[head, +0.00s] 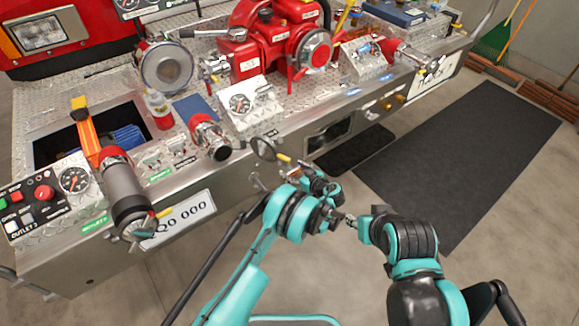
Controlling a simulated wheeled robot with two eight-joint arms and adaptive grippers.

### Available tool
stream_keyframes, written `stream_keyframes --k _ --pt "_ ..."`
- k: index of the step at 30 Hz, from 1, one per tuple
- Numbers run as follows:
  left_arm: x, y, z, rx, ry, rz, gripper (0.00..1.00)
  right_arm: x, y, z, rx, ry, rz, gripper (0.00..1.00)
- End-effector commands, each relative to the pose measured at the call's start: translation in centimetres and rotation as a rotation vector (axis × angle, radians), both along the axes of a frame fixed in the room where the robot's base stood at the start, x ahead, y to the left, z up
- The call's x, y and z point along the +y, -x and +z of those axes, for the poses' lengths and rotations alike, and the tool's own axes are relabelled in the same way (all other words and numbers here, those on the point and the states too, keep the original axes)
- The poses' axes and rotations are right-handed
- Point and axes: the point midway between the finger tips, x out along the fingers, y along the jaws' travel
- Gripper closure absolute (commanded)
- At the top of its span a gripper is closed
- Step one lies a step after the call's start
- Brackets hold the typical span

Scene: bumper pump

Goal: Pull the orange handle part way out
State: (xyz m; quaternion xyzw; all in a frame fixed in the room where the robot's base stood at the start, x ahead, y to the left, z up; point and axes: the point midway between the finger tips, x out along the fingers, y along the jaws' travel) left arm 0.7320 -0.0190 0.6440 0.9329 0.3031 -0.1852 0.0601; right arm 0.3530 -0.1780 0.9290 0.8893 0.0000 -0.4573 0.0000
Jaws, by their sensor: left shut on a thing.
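A small yellow-orange handle (284,158) shows at the bumper's front, just beyond my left gripper and partly hidden by it. My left gripper (306,172) is at this handle, low in front of the bumper, and is shut on it. The fingers are small and dark here, so the exact grip is hard to see. My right gripper (348,218) is to the right and nearer, in front of the bumper and apart from the handle. Its fingers are too small to tell whether they are open or shut.
The diamond-plate bumper (285,135) carries a red pump (270,45), gauges and hose fittings. A taller orange lever (84,130) stands at the left beside a grey nozzle (125,190). A dark mat (465,150) lies on clear floor.

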Motion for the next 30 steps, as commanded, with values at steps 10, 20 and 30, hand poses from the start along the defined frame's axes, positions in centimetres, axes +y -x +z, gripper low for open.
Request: stream_keyframes --k 10,20,30 --pt "-0.1 0.2 0.0 0.0 0.001 0.0 0.11 0.0 0.0 0.0 0.0 0.0 0.0 0.6" --pt "-0.2 0.2 0.0 0.001 0.001 0.0 0.1 0.0 0.0 0.0 0.0 0.0 0.0 0.6" --pt "-2.9 3.8 1.8 0.001 0.001 -0.003 0.1 0.0 0.0 0.0 0.0 0.0 0.0 0.6"
